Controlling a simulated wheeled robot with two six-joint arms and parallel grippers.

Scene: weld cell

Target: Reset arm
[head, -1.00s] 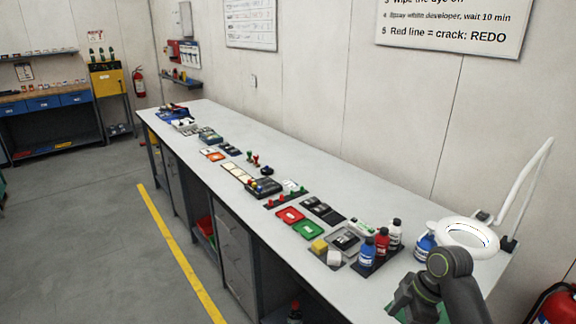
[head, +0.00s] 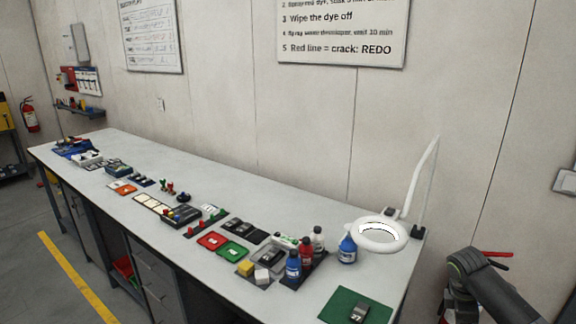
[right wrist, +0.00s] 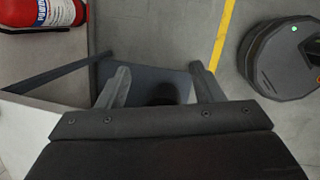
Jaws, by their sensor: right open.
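My right arm (head: 478,285) comes in at the lower right of the head view, past the right end of the long workbench (head: 330,210). Its jaws do not show clearly there. In the right wrist view my right gripper (right wrist: 160,82) is open and empty, its two fingers spread apart above the grey floor and a dark blue-grey panel. My left gripper is not in view.
The bench holds red and green trays (head: 232,251), bottles (head: 305,252), a ring magnifier lamp (head: 380,235) and a green mat (head: 352,308) with a small metal part (head: 358,312). A fire extinguisher (right wrist: 42,14) and a round dark device (right wrist: 278,58) show near the right gripper.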

